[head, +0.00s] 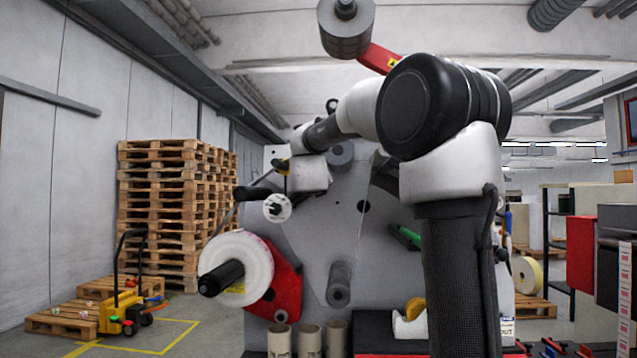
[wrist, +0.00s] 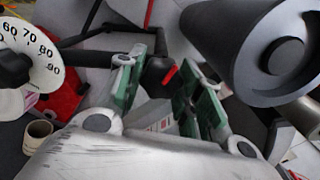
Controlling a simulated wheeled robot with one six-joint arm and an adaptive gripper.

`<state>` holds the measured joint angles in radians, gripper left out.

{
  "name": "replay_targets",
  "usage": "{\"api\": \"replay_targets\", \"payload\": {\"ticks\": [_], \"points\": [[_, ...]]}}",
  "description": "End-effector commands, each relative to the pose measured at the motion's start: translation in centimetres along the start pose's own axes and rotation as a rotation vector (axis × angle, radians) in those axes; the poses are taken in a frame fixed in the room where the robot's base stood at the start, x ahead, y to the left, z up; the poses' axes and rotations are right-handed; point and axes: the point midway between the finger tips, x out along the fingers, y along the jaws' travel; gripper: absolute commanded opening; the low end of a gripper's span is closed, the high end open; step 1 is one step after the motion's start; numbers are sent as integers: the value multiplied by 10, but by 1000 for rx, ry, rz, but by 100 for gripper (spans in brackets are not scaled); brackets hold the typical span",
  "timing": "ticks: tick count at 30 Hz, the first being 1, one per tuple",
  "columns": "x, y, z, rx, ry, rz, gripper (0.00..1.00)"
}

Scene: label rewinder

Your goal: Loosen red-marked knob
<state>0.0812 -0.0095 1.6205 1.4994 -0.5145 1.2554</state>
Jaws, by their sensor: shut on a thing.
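In the wrist view, my gripper (wrist: 152,72) has its green-padded fingers on either side of a small dark knob with a red mark (wrist: 171,75). The fingers are closed on the knob, which shows between the pads near the fingertips. Its lower part and exact contact with the pads are hard to make out. In the head view, the knob is not distinguishable, and my own arm covers much of the grey label rewinder panel (head: 312,240).
A white numbered dial (wrist: 30,58) is left of the fingers in the wrist view. A large dark roller (wrist: 235,40) is close on the right. In the head view, a white roll (head: 250,262) sits before a red bracket (head: 287,285). Cardboard tubes (head: 309,340) stand below.

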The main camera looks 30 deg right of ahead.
Motion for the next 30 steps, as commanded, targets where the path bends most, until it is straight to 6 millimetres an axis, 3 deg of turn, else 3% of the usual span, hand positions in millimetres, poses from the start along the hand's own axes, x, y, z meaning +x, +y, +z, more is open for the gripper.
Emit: {"api": "replay_targets", "payload": {"ticks": [30], "points": [[0, -4, 2, -932, 0, 0, 11]]}}
